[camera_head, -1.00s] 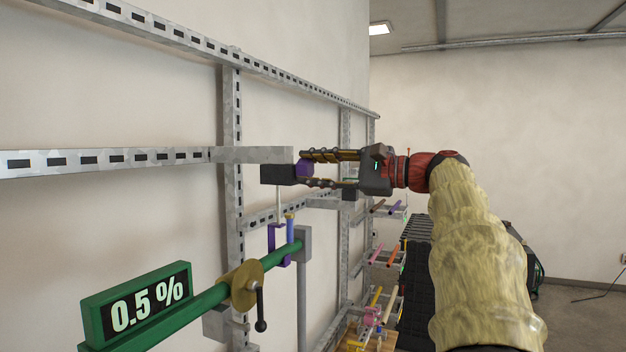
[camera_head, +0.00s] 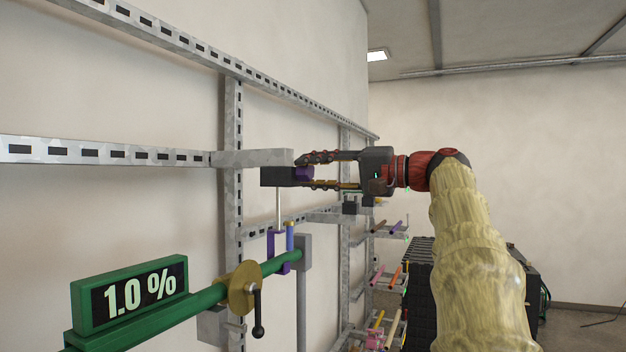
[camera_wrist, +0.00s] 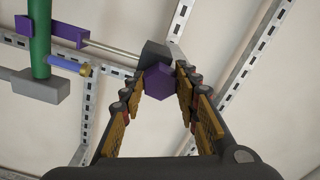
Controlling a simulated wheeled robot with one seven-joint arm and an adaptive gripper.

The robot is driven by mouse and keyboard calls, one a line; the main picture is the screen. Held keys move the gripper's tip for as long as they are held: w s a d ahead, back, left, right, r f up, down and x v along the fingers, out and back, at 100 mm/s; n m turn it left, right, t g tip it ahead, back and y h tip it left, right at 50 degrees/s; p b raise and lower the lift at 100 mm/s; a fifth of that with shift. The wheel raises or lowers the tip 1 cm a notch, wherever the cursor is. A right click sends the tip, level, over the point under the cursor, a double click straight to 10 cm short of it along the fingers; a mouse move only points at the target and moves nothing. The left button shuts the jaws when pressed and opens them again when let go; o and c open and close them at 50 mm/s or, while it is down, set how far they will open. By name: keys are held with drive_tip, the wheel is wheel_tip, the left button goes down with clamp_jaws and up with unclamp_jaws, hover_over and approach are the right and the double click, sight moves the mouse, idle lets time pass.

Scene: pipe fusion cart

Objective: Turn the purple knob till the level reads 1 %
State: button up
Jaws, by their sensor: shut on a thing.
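The purple knob (camera_head: 304,173) sits on the right end of a black block (camera_head: 279,177) under a grey bracket. In the wrist view the knob (camera_wrist: 160,82) shows as a purple faceted piece between the two fingers. My gripper (camera_head: 308,172) reaches in from the right and is shut on the knob, one finger above and one below it. The level display (camera_head: 138,296), a green-framed box at the lower left, reads 1.0 %.
A green pipe (camera_head: 208,297) with a brass collar and black-handled lever (camera_head: 258,315) runs below. A purple clamp (camera_head: 279,251) hangs under the block. Slotted metal rails (camera_head: 232,130) line the wall. Racks with coloured rods (camera_head: 388,229) stand behind my arm.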

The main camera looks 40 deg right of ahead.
drive_tip(key=shift+f+n+b, duration=0.15)
drive_tip(key=shift+n+b, duration=0.15)
drive_tip(key=shift+n, duration=0.4)
drive_tip(key=o, duration=1.2)
drive_tip(key=shift+c, duration=0.2)
drive_tip(key=v, duration=1.2)
idle(0.4)
